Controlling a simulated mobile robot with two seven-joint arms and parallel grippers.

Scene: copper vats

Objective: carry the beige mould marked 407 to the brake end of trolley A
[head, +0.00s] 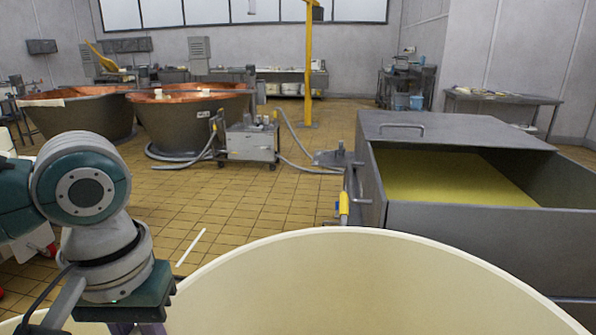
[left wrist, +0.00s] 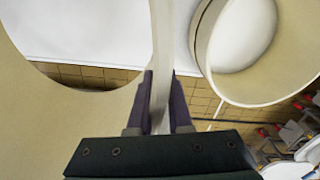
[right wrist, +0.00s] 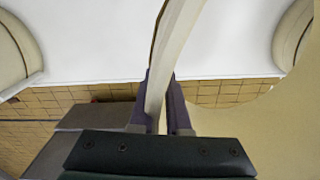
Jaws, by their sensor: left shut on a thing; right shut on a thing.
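A large beige mould (head: 330,275) fills the bottom of the head view; no 407 marking shows. My left gripper (head: 137,328) is shut on its rim at the left; the left wrist view shows the rim (left wrist: 160,45) between the fingers (left wrist: 160,98). My right gripper (right wrist: 160,98), out of the head view, is shut on the rim (right wrist: 172,50) too. Through the mould's open bottom, a white surface (left wrist: 75,25) and floor tiles show. I cannot tell how high the mould hangs. Trolley A and its brake end cannot be made out.
Another round beige mould (left wrist: 205,55) stands on the white surface; others show in the right wrist view (right wrist: 18,55). A grey tank (head: 460,225) of yellow liquid stands close at right. Copper vats (head: 180,125) and a wheeled machine (head: 250,145) are further back. Tiled floor (head: 260,200) between is mostly clear.

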